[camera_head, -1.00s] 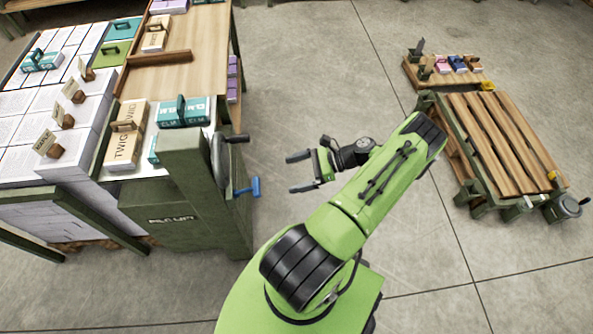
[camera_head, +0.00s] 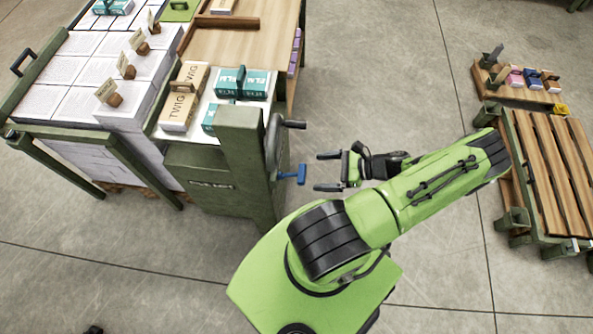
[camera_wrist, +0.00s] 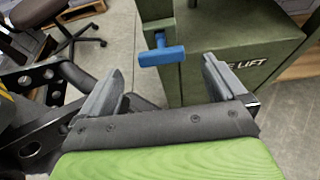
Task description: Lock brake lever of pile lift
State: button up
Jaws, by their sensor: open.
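The brake lever is a blue T-shaped handle (camera_head: 291,174) on the right side of the green pile lift (camera_head: 238,165), below its handwheel (camera_head: 274,145). My gripper (camera_head: 328,172) is open and empty, a short gap to the right of the lever, with its fingers pointing left at it. In the wrist view the blue lever (camera_wrist: 162,55) stands ahead, between and beyond the two open fingers of my gripper (camera_wrist: 160,80). It does not touch them. The lever's bar lies roughly level in that view.
The pile lift carries boxes, among them a tan TWIG box (camera_head: 185,97) and a teal box (camera_head: 243,83). Paper stacks (camera_head: 75,75) stand to the left. A wooden slatted pallet (camera_head: 555,165) is at the far right. Bare concrete floor lies between.

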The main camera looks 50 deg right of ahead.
aim_at(304, 172)
jog(key=b+x, duration=0.1)
jog(key=x, duration=0.8)
jog(key=c, duration=1.4)
jog(key=shift+r+g+p, duration=0.3)
jog(key=shift+r+p, duration=0.1)
jog(key=shift+p, duration=0.6)
jog(key=shift+w+f, duration=0.1)
jog(key=shift+f, duration=0.05)
jog(key=o, duration=1.4)
